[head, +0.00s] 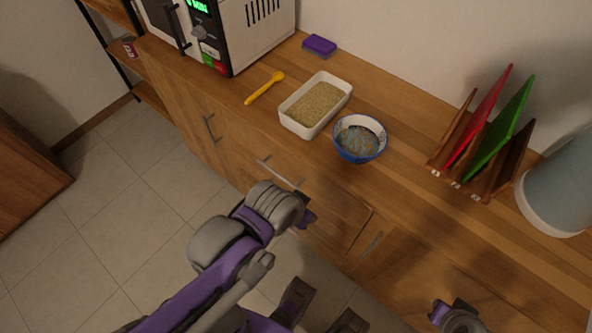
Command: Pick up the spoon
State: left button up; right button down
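A yellow spoon (264,88) lies on the wooden counter, between the microwave and a white rectangular dish. Its bowl end points up and right in the head view. My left gripper (306,218) is at the end of the grey and purple arm, in front of the cabinet drawers and apart from the spoon. Its fingers are mostly hidden behind the wrist. Part of my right arm (456,316) shows at the bottom right, and its fingertips are not visible. Nothing touches the spoon.
The white dish (286,117) holds a tan grainy fill. A blue and white bowl (361,157) stands beside it. The microwave (262,40) is left of the spoon, a purple sponge (320,44) behind. A rack with red and green boards (497,132) stands right. Drawer handles (280,174) protrude below the counter (400,110).

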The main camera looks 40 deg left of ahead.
aim_at(278, 76)
jog(key=u, duration=1.55)
